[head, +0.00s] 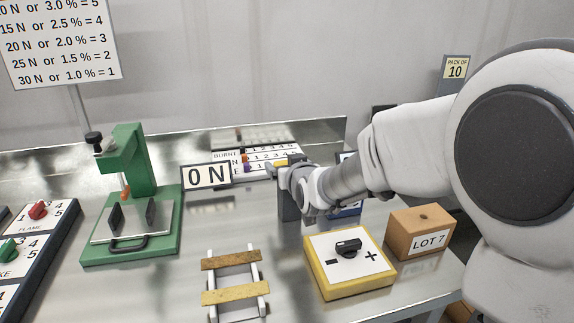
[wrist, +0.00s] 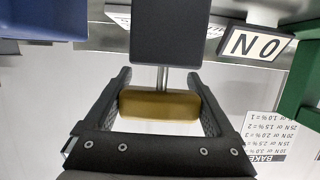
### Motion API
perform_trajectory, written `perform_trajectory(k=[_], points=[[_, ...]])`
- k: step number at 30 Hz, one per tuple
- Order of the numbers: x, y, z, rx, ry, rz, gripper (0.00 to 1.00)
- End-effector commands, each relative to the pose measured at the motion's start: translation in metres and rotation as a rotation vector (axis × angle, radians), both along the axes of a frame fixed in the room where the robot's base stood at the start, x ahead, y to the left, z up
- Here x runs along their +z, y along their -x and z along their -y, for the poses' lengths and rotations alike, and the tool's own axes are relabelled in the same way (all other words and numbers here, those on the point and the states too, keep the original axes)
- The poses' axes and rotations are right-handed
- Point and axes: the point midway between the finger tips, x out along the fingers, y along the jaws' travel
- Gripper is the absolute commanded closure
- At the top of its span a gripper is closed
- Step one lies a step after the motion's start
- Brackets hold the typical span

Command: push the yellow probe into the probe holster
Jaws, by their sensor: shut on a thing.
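The yellow probe shows in the wrist view as a thick yellow handle (wrist: 160,105) with a thin metal shaft. My gripper (wrist: 160,82) has one finger on each side of the handle and is shut on it. A dark block, which looks like the probe holster (wrist: 165,32), is at the shaft's far end. A short length of shaft shows between handle and block; how deep it sits is hidden. In the head view my gripper (head: 282,167) is above the dark holster (head: 288,207), with a bit of the yellow handle (head: 281,164) showing.
A sign reading "0 N" (head: 206,177) stands left of the holster. A green press (head: 130,200) is further left. A yellow-edged dial box (head: 348,262) and an orange LOT 7 block (head: 421,232) are at right. A small rack with strips (head: 235,283) is in front.

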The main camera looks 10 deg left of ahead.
Motion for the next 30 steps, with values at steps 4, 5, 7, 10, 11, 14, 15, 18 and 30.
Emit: perform_trajectory(k=[4, 5, 7, 10, 11, 14, 15, 18, 30], points=[[-0.005, 0.000, 0.000, 0.000, 0.000, 0.001, 0.75], [-0.004, 0.000, 0.000, 0.000, 0.000, 0.001, 0.07], [-0.003, 0.000, 0.000, 0.000, 0.000, 0.001, 0.00], [-0.003, 0.000, 0.000, 0.000, 0.000, 0.000, 0.00], [-0.003, 0.000, 0.000, 0.000, 0.000, 0.000, 0.00], [-0.003, 0.001, 0.000, 0.000, 0.000, 0.000, 0.00], [-0.002, 0.002, 0.001, 0.000, 0.000, 0.000, 0.00], [0.000, 0.008, 0.004, 0.000, 0.000, 0.000, 0.00], [0.022, 0.068, 0.032, 0.001, -0.001, 0.002, 0.00]])
